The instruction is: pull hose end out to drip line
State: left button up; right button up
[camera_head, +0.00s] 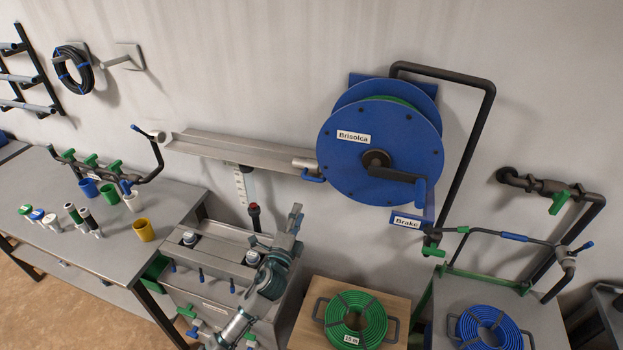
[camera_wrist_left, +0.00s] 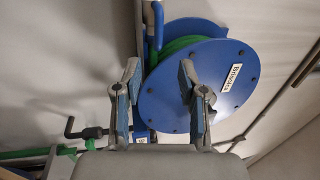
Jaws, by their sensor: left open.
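A blue hose reel labelled "Brisolca" (camera_head: 350,160) is on the wall, with green hose (camera_head: 402,101) wound between its discs. A pale metal fitting with a blue loop (camera_head: 313,178) sits at the reel's left edge, at the end of a metal trough (camera_head: 230,148); it may be the hose end. My left gripper (camera_head: 296,224) is below and left of the reel. In the left wrist view, its two fingers (camera_wrist_left: 160,80) are apart and empty, with the reel disc (camera_wrist_left: 195,90) and green hose (camera_wrist_left: 178,47) beyond. My right gripper is not in view. I cannot tell which pipe is the drip line.
A grey box with valves (camera_head: 215,262) stands below the trough. A wooden crate with a green coil (camera_head: 356,322) and a stand with a blue coil (camera_head: 488,330) are at the lower right. A bench (camera_head: 50,240) with cups and pipework is left.

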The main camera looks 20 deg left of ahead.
aim_at(312, 180)
pick_arm(q)
jog(key=x, duration=1.4)
jog(key=shift+w+f, duration=0.25)
jog(key=shift+w, duration=0.05)
grip_shut()
